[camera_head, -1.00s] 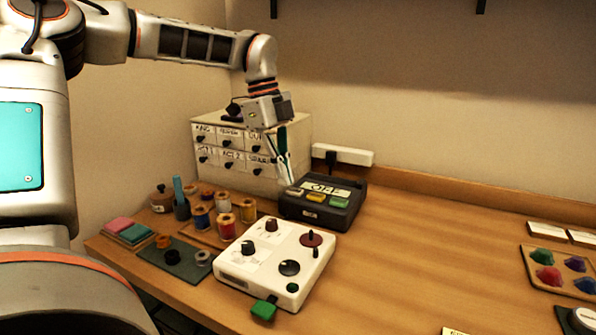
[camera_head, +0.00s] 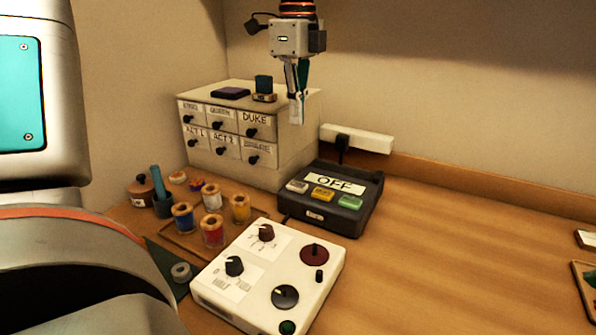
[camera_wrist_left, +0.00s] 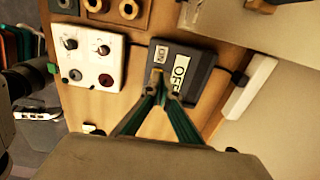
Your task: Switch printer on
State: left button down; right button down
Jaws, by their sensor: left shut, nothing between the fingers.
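The printer (camera_head: 318,216) is a dark box on the table, beside the drawer cabinet. A white label on it reads OFF (camera_head: 335,184). Along its front are a grey key (camera_head: 297,187), a yellow key (camera_head: 323,194) and a green key (camera_head: 350,202). The printer also shows in the left wrist view (camera_wrist_left: 203,82), where my fingertips overlap its near keys and hide part of them. My left gripper (camera_head: 297,118) points down, shut and empty, in the air above the printer and apart from it. My right gripper is in neither view.
A white control box (camera_head: 262,277) with knobs stands in front of the printer. A labelled drawer cabinet (camera_head: 290,150) stands behind it, left. A power strip (camera_head: 365,138) lies along the wall. Thread spools (camera_head: 213,232) stand at left.

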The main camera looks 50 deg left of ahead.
aim_at(297, 185)
pick_arm(q)
notch_tip(297, 185, down, 14)
jog(key=shift+f+b, duration=0.1)
jog(key=shift+b, duration=0.5)
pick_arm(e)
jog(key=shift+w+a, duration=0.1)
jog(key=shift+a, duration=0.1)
pick_arm(q)
jog(key=shift+a, duration=0.1)
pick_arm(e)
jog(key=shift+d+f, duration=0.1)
